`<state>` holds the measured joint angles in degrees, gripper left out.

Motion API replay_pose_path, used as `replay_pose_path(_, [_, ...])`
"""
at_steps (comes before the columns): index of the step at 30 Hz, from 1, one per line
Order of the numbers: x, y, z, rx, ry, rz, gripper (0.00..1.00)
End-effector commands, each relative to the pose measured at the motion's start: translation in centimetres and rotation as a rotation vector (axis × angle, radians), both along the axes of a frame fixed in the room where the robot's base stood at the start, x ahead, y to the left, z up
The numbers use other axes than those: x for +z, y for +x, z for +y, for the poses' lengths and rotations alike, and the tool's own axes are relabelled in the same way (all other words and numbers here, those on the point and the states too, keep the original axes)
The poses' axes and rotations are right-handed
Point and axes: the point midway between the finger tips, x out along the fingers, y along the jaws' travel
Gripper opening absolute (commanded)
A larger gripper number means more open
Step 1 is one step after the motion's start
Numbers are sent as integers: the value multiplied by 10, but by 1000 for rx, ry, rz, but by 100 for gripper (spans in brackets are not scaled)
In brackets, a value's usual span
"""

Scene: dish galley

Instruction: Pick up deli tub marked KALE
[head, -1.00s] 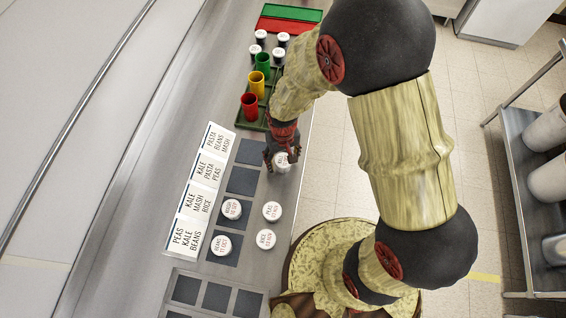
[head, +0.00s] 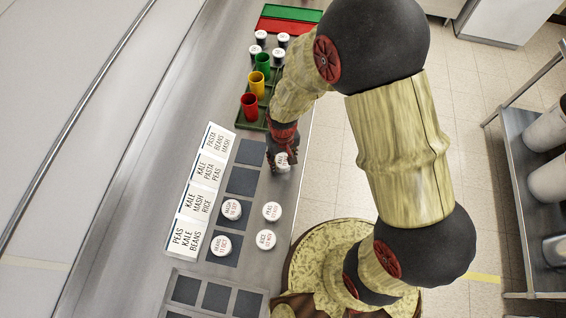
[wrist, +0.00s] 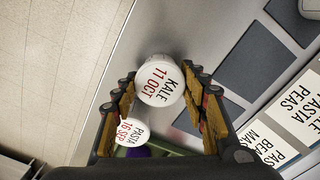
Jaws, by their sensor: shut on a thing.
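The deli tub marked KALE, 11 OCT, has a white lid (wrist: 160,80) and sits between the fingers of my gripper (wrist: 162,100) in the wrist view. My gripper is shut on it. In the head view the tub (head: 283,159) shows at the tip of my gripper (head: 281,152), over the right edge side of the counter. Whether the tub touches the counter cannot be told.
Tubs marked MASH (head: 232,209), BEANS (head: 221,246), PEAS (head: 272,211) and RICE (head: 266,239) stand nearby on the counter. A PASTA tub (wrist: 131,131) is close to my left finger in the wrist view. Dark squares lie beside label cards (head: 206,170).

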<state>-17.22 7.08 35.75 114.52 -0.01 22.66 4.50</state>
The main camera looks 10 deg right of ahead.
Motion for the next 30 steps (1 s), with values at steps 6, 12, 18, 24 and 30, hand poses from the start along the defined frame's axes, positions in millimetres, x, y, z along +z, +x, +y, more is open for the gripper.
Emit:
replay_pose_path(6, [0,0,0,0,0,0,16])
replay_pose_path(12, [2,0,0,0,0,-1,16])
replay_pose_path(18, [16,1,0,0,1,-3,16])
replay_pose_path(24, [44,-9,-4,0,1,-3,16])
replay_pose_path(30, [74,-32,-12,-1,1,-5,16])
